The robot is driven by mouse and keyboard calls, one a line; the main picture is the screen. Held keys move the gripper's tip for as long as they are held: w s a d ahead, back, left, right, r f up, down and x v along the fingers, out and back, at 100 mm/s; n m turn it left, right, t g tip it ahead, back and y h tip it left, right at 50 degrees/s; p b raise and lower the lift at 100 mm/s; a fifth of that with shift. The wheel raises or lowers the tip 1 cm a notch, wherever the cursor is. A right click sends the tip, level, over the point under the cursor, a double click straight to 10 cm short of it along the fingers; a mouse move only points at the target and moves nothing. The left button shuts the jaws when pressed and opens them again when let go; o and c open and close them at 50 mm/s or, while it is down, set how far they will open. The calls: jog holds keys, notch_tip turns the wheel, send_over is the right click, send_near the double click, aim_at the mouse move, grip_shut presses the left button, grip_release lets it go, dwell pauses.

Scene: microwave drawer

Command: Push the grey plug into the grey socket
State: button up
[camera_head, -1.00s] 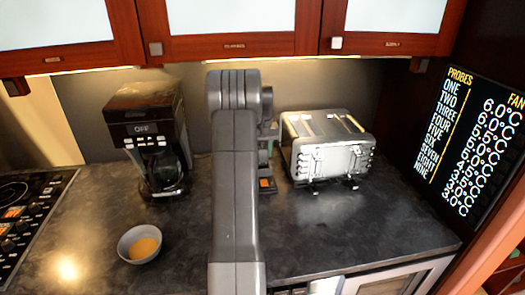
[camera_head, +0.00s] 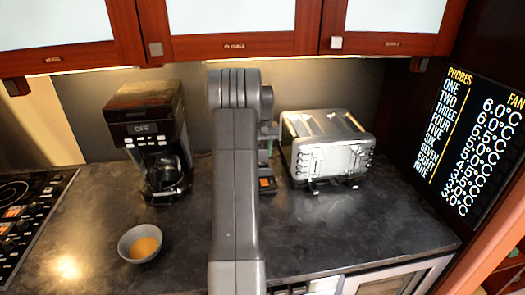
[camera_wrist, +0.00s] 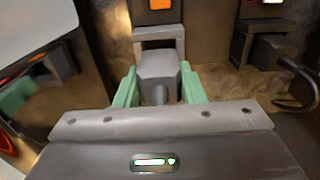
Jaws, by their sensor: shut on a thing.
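The grey plug (camera_wrist: 158,68) is a blocky piece with a short round stub toward me, in the middle of the wrist view. My gripper (camera_wrist: 158,84) is shut on it, with one green finger on each side. The grey socket (camera_wrist: 158,33) is a light grey frame directly beyond the plug, with an orange light above it. The plug's far end lines up with the socket's opening and overlaps it in the picture. I cannot tell whether it touches or how deep it sits. In the head view my arm hides the plug and socket.
A darker socket-like frame (camera_wrist: 262,38) with a dark cable (camera_wrist: 296,98) stands at right in the wrist view. In the head view a silver toaster (camera_head: 326,148) stands right of my arm, a coffee maker (camera_head: 150,140) left, and a grey bowl (camera_head: 130,254) in front.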

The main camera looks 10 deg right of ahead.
jog(key=shift+f+b, duration=0.7)
jog(key=shift+f, duration=1.05)
jog(key=o, duration=1.1)
jog(key=shift+c, duration=0.2)
jog(key=shift+r, duration=0.1)
notch_tip(320, 180, up, 14)
jog(key=shift+f+b, duration=0.15)
jog(key=shift+b, duration=0.6)
jog(key=shift+f, duration=0.1)
notch_tip(320, 180, down, 14)
jog(key=shift+r+p, duration=0.1)
jog(key=shift+p, duration=0.7)
jog(key=shift+r, duration=0.55)
